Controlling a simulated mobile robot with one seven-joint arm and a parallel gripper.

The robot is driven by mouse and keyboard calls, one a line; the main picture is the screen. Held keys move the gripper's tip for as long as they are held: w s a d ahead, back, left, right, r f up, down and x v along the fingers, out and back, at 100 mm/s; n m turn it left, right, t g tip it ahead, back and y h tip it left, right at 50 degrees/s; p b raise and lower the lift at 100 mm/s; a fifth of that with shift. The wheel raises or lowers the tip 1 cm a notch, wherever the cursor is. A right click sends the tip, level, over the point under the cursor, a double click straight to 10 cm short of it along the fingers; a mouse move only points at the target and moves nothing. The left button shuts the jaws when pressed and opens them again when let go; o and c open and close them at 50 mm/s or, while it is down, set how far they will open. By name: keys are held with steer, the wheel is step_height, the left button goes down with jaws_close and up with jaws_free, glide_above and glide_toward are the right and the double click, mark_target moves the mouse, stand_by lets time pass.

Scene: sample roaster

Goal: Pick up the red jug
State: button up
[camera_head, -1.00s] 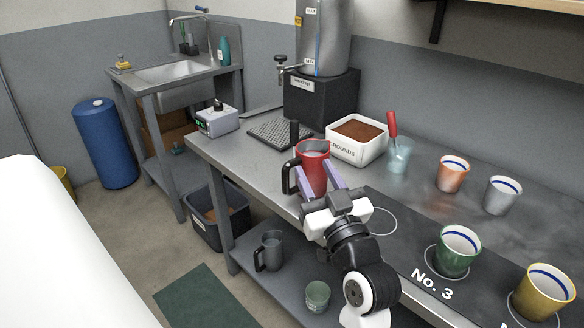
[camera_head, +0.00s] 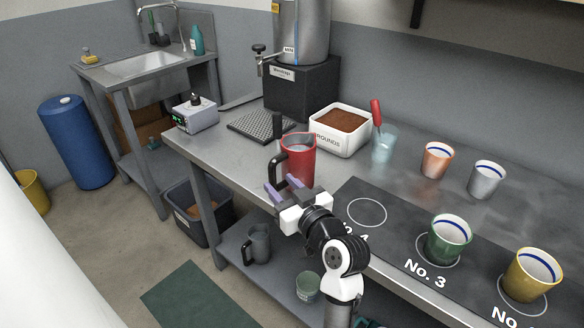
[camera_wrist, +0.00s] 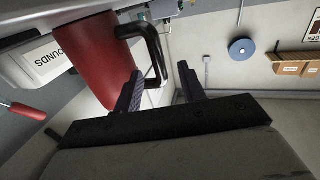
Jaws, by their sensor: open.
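The red jug (camera_head: 301,160) stands upright on the steel counter, with its black handle (camera_head: 278,170) on the left side in the head view. My gripper (camera_head: 277,191) is open in front of the jug, at the handle side. In the wrist view the red jug (camera_wrist: 88,52) fills the upper left, and its black handle (camera_wrist: 152,50) reaches out above my gripper (camera_wrist: 160,88). The handle's lower end is close to the left finger; I cannot tell whether they touch. Nothing is held between the fingers.
The white grounds box (camera_head: 340,130) stands behind the jug to the right, beside a glass (camera_head: 384,147) with a red-handled tool. A green cup (camera_head: 448,240) and a yellow cup (camera_head: 531,275) stand on the dark mat. The marked circle (camera_head: 366,213) is empty.

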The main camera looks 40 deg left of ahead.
mark_target(275, 177)
steer(key=p+x, duration=0.1)
steer(key=x, duration=0.4)
steer(key=shift+w+a, duration=0.1)
jaws_close()
steer(key=shift+f, duration=0.1)
stand_by(0.7)
stand_by(0.5)
